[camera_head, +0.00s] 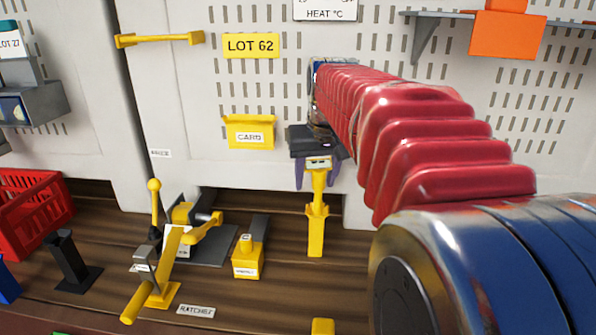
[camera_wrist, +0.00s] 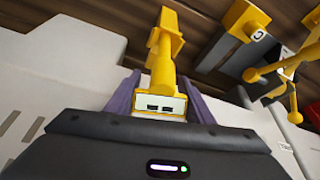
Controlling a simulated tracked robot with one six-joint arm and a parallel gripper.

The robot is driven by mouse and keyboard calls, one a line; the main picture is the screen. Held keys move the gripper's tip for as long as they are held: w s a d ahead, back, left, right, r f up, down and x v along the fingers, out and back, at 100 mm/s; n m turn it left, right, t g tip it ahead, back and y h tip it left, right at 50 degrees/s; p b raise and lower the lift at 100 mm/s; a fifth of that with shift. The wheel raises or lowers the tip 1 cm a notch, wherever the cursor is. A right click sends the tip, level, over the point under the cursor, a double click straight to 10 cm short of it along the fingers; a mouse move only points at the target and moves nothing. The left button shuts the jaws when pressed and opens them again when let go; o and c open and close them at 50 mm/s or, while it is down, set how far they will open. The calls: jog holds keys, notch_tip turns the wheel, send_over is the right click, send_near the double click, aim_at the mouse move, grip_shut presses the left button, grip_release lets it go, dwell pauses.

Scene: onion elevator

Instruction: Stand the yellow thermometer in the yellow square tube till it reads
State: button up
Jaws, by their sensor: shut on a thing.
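The yellow thermometer (camera_head: 319,184) hangs upright from my gripper (camera_head: 318,172), its pale display head between the purple fingers. In the wrist view the thermometer (camera_wrist: 161,72) shows its white head with two small dark marks that I cannot read. Its stem meets a square-sided yellow piece with a flared top, which looks like the yellow square tube (camera_head: 316,237); it also shows in the wrist view (camera_wrist: 165,44). I cannot tell whether the stem is inside this tube or just in front of it, or whether the tube's foot touches the bench.
Left of the tube stands a small labelled yellow block (camera_head: 246,262), beside a yellow lever device (camera_head: 168,262). A RATCHET label (camera_head: 196,311) lies in front. A yellow CARD holder (camera_head: 250,132) hangs on the wall behind. Bare wood lies around the tube.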

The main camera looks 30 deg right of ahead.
jog(key=shift+f, duration=0.65)
jog(key=o, duration=1.6)
jog(key=shift+v, duration=6.85)
jog(key=shift+s+f, duration=0.1)
jog(key=shift+s, duration=0.1)
